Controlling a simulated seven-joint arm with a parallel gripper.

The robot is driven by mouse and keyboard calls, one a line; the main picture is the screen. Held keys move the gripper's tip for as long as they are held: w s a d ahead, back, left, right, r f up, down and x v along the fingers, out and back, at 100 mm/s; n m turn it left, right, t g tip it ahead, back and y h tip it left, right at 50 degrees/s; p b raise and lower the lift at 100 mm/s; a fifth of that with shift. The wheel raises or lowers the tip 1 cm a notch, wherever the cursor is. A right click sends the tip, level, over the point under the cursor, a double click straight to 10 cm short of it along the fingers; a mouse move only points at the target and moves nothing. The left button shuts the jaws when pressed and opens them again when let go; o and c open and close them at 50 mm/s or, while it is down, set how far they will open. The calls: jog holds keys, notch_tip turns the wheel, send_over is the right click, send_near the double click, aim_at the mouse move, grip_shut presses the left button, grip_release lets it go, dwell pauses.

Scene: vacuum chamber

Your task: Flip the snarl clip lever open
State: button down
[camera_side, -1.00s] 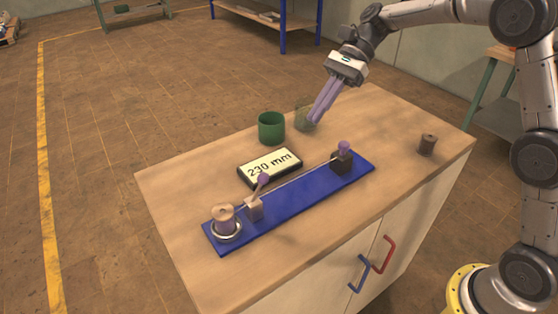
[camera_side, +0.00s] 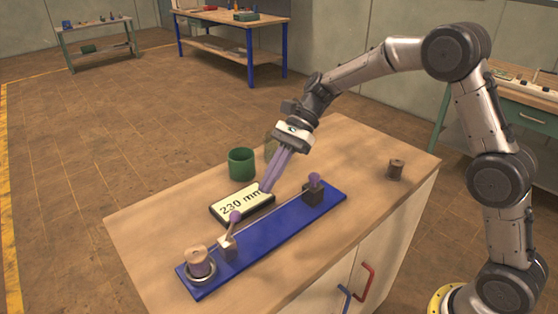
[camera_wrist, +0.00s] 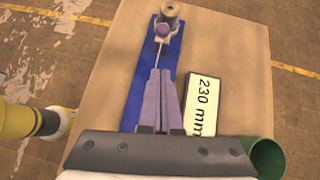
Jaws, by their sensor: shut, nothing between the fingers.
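A blue board (camera_side: 275,236) lies on the bench with two purple-knobbed levers. One lever (camera_side: 234,222) tilts up from a pale block (camera_side: 228,249) near the spool. The other purple knob (camera_side: 314,180) sits on a dark block (camera_side: 313,195) at the board's right end. Which one is the snarl clip I cannot tell. A thin line runs between the blocks. My gripper (camera_side: 266,188) is shut and empty, pointing down near the label's right end, between the two levers. In the wrist view, the purple knob (camera_wrist: 162,30) by the spool lies beyond my fingertips; my fingers hide the board's near part.
A brown spool (camera_side: 198,262) stands in a ring at the board's left end. The bench front is clear.

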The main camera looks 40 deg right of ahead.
aim_at(231, 227)
jog(key=a+f, duration=0.1)
jog(key=a, duration=0.5)
jog(key=shift+s+f, duration=0.25)
jog(key=shift+s, duration=0.15)
jog(key=shift+r, duration=0.1)
jog(key=shift+a+r+h, duration=0.15)
jog(key=shift+h, duration=0.15)
